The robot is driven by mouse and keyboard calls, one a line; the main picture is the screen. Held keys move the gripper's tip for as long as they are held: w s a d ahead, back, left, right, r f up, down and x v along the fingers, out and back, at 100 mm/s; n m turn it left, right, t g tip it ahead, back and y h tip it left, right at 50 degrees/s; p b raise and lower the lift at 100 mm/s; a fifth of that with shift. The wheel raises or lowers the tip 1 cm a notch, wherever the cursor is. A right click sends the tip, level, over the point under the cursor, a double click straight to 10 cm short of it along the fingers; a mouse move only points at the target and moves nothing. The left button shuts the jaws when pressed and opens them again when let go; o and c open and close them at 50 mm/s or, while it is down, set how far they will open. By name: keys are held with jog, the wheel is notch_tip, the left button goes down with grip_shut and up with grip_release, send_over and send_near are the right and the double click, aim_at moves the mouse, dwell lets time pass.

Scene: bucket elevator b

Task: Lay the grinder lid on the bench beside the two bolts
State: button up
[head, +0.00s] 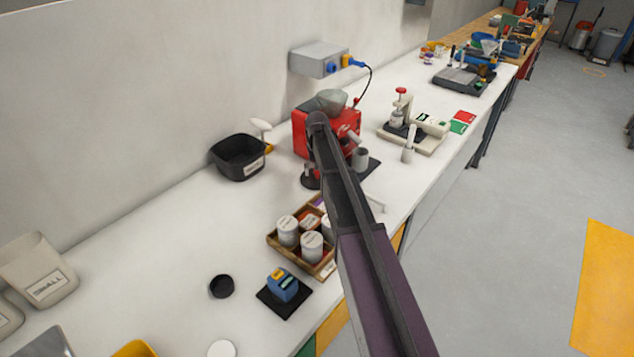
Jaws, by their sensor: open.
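A red machine (300,134) with a grey, cup-like top (331,101) stands on the white bench (180,235) near the wall. It may be the grinder, but I cannot tell. I cannot pick out a grinder lid or two bolts for certain. A small dark round piece (222,286) and a white disc (222,349) lie at the near part of the bench; I cannot tell what they are. My arm reaches from the lower right up to the red machine and covers part of it. My gripper is not in view, hidden behind the arm or out of sight.
A wooden tray (318,268) of white-lidded jars and a blue block on a black mat (284,309) stand beside my arm. A black bin (238,158) is left of the machine, a press-like device (400,112) right. Bare bench lies between bin and tray.

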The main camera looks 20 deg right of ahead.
dwell(0.5)
grip_shut()
jog(key=shift+r, duration=0.2)
notch_tip(320, 180, up, 28)
jog(key=p, duration=2.8)
jog(key=shift+f, duration=0.15)
